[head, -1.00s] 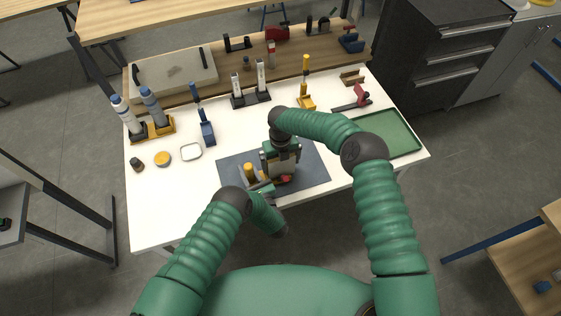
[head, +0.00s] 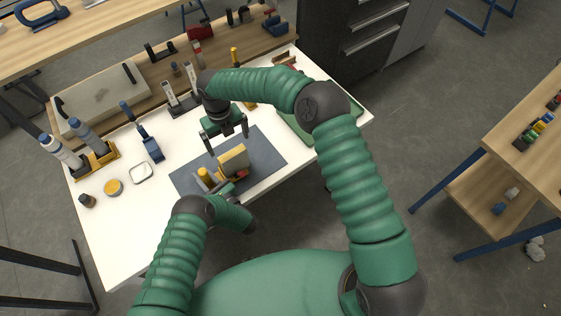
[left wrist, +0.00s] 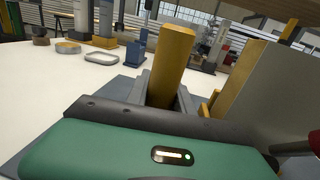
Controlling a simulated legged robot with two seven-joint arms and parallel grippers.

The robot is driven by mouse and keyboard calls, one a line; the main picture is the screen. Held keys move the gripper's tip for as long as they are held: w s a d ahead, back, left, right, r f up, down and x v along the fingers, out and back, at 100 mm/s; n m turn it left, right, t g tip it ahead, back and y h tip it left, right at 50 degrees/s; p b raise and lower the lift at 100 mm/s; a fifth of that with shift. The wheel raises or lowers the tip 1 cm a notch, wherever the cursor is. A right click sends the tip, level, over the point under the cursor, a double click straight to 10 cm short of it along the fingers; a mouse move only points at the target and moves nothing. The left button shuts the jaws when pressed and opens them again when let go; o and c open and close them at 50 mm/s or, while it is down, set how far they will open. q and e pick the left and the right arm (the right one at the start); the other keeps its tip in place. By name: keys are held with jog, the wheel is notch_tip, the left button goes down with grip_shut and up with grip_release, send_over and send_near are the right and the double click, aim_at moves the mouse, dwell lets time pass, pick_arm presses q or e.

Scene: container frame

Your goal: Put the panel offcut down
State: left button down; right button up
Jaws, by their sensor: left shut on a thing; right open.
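The panel offcut (head: 233,158), a small block with a tan edge and a pale face, stands tilted on the grey mat (head: 264,150). In the left wrist view the panel offcut (left wrist: 250,85) rises at the right. My right gripper (head: 226,146) is open and empty, just above and behind it, apart from it.
A green tray (head: 296,126) lies at the right, partly behind my right arm. Bottles in a yellow holder (head: 98,160), a blue tool (head: 152,148), a yellow round tin (head: 114,187) and a pale ring (head: 141,173) stand at left. The front-left tabletop is clear.

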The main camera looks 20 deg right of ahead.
pick_arm(q)
jog(key=shift+r, duration=0.1)
pick_arm(e)
jog(key=s+d+r+n+t, duration=0.1)
jog(key=s+d+r+n, duration=0.1)
jog(key=s+d+n, duration=0.4)
jog(key=s+d+r+n, duration=0.3)
jog(key=s+d+n, duration=0.3)
jog(key=s+n, duration=0.4)
jog(key=s+d+r+n+t, duration=0.1)
jog(key=s+d+r+n, duration=0.2)
jog(key=n, duration=1.4)
jog(key=s+d, duration=0.2)
jog(key=s, duration=0.3)
jog(key=shift+d+r+t, duration=0.15)
jog(key=shift+d+t, duration=0.15)
jog(key=shift+d, duration=0.1)
pick_arm(q)
jog(key=c, duration=1)
grip_release()
pick_arm(e)
jog(key=shift+s, duration=0.1)
